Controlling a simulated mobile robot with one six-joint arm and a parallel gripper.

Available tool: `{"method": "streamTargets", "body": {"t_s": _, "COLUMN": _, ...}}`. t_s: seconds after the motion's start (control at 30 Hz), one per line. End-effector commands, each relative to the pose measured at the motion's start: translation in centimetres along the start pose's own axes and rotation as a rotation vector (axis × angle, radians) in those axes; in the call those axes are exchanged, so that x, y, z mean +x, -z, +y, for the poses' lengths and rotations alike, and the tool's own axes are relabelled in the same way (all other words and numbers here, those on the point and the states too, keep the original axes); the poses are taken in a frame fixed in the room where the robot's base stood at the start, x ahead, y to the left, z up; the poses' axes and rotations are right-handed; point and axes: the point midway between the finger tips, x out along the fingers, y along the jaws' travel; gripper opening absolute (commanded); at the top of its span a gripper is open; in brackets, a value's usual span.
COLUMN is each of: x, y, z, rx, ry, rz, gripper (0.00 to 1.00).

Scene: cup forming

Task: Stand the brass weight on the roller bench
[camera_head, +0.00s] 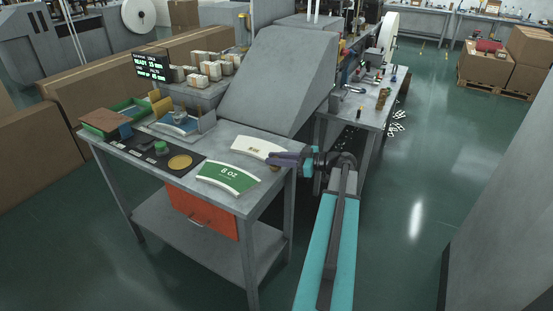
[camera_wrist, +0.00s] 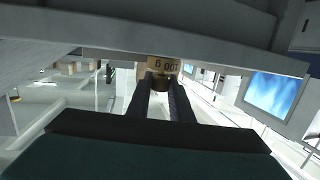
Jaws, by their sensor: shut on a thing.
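My gripper (camera_head: 274,159) is at the right edge of the near grey table (camera_head: 208,147), beside the printed paper blanks. In the wrist view, my gripper's two dark fingers (camera_wrist: 160,82) are shut on the brass weight (camera_wrist: 163,66). Its marking shows upside down there and seems to read 100 g. In the head view the weight is mostly hidden by the fingers. A second grey bench (camera_head: 347,106) stands behind and to the right, with small tools and brass-coloured pieces (camera_head: 383,96) on it. I cannot tell for certain that it is the roller bench.
A white blank (camera_head: 250,146) and a green 8 oz blank (camera_head: 229,177) lie on the near table. A grey sloped machine housing (camera_head: 275,80) stands behind them. Open green floor (camera_head: 420,190) lies to the right, with cartons on a pallet (camera_head: 495,88) farther back.

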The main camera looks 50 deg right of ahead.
Motion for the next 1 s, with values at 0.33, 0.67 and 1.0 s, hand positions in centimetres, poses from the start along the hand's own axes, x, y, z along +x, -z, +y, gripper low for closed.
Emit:
{"method": "streamTargets", "body": {"t_s": 0.33, "x": 0.1, "y": -0.2, "z": 0.0, "rx": 0.0, "ry": 0.001, "rz": 0.0, "gripper": 0.38}}
{"method": "streamTargets", "body": {"t_s": 0.67, "x": 0.1, "y": -0.1, "z": 0.0, "rx": 0.0, "ry": 0.001, "rz": 0.0, "gripper": 0.38}}
{"method": "streamTargets", "body": {"t_s": 1.0, "x": -2.4, "y": -0.1, "z": 0.0, "rx": -0.001, "ry": -0.002, "rz": 0.0, "gripper": 0.38}}
